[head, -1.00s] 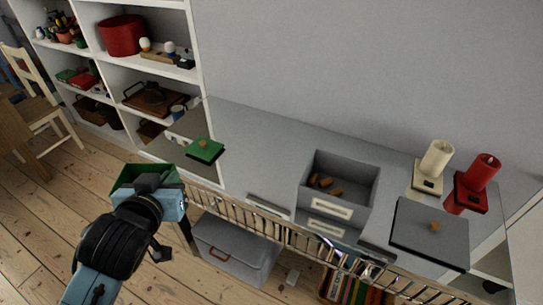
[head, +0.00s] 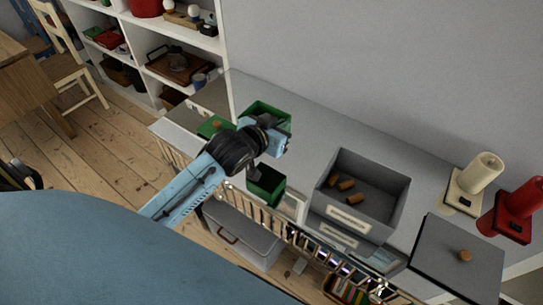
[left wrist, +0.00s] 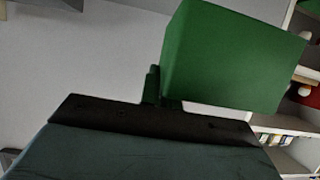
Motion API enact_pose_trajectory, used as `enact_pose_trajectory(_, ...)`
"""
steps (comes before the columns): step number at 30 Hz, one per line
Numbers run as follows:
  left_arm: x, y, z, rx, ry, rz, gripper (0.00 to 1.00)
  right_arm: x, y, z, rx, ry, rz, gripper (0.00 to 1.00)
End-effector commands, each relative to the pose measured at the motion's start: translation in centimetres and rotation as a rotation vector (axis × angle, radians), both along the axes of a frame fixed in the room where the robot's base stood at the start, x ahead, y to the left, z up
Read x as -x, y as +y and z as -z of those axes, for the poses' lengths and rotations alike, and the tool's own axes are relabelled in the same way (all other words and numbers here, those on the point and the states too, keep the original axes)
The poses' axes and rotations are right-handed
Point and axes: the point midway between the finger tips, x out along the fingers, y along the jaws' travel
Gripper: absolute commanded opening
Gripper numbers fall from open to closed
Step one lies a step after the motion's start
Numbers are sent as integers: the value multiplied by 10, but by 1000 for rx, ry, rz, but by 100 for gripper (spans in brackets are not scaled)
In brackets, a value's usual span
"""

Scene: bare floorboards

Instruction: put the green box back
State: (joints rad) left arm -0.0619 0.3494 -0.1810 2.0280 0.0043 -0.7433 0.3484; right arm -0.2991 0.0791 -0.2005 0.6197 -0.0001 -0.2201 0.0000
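The green box (head: 268,112) is open-topped and held above the glossy grey cabinet top (head: 300,140), left of the grey box. My left gripper (head: 277,137) is shut on its near wall and partly covers it. A dark green shape below the gripper looks like its reflection. In the left wrist view the green box (left wrist: 225,58) fills the upper right, beyond the fingers. The green lid (head: 210,128) with a wooden knob lies flat on the cabinet top, left of the gripper and partly behind my arm. My right gripper is not in view.
An open grey box (head: 393,207) holds several brown pieces. A rail (head: 290,238) runs along the cabinet's front edge. White shelves (head: 224,60) stand at the left.

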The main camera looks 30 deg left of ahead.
Motion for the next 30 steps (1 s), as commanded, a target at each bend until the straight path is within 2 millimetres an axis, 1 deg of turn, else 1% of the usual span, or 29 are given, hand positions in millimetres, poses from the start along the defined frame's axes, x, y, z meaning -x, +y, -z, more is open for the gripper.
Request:
enact_pose_trajectory(1, -1, 1, 12, 1, 3, 1, 0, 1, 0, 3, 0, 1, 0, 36)
enact_pose_trajectory(6, -2, 1, 45, 4, 1, 3, 0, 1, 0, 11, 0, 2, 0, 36)
enact_pose_trajectory(9, -2, 1, 57, 3, -1, 3, 0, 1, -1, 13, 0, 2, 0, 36)
enact_pose_trajectory(14, -2, 0, 67, 3, -1, 3, 0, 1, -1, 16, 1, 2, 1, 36)
enact_pose_trajectory(19, -1, 0, 92, 1, 1, 4, 0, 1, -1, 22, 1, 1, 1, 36)
enact_pose_trajectory(22, -1, 0, 99, 3, 0, 4, 0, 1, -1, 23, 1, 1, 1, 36)
enact_pose_trajectory(30, -2, 0, 99, 3, -1, 4, 0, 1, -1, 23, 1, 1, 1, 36)
